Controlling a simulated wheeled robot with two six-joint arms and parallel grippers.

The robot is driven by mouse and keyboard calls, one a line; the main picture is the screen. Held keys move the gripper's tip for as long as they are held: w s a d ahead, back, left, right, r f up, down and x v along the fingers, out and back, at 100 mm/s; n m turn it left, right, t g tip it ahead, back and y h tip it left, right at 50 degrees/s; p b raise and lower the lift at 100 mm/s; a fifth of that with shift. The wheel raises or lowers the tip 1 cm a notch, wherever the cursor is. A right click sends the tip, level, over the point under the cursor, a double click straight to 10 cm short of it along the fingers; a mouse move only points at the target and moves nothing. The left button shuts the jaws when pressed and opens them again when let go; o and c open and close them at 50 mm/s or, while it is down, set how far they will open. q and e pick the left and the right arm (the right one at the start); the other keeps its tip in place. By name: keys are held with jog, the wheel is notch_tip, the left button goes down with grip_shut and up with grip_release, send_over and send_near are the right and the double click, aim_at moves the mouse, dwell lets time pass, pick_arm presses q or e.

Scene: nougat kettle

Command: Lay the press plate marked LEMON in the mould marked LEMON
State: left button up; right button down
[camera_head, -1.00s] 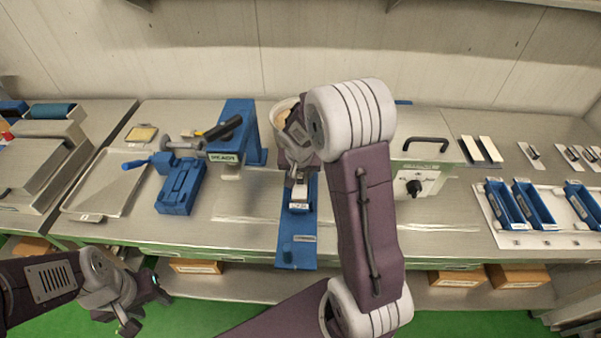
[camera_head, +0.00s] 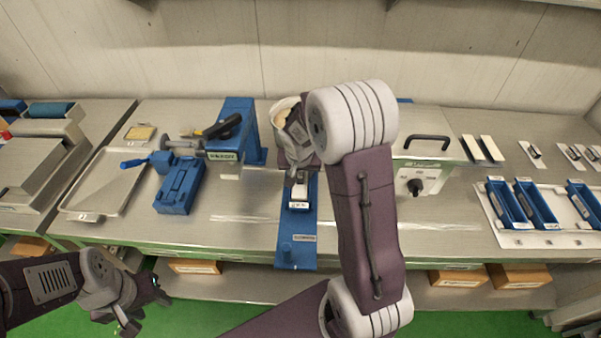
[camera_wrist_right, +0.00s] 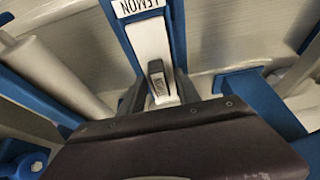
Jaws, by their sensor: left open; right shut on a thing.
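The mould marked LEMON (camera_wrist_right: 140,8) is a narrow blue trough, its label at the near end; in the head view the mould (camera_head: 299,206) sits on a blue board at the centre of the bench. The white press plate (camera_wrist_right: 149,45) lies lengthwise between the mould's blue walls; I cannot tell whether it is fully down. My left gripper (camera_head: 150,297) is open and empty, low at the left.
A blue press (camera_head: 237,130) with a black lever stands left of the mould, near a metal tray (camera_head: 105,185). A control box (camera_head: 418,175) stands to the right. Several blue moulds (camera_head: 535,205) and spare plates (camera_head: 483,149) lie further right. A pale pot is partly hidden behind my right gripper.

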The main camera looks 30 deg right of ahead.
dwell(0.3)
jog(key=shift+f+b, duration=0.25)
jog(key=shift+b, duration=0.2)
jog(key=shift+f, duration=0.1)
jog(key=shift+f+b, duration=0.15)
jog(key=shift+b, duration=0.2)
dwell(0.3)
jog(key=shift+c, duration=1.9)
grip_release()
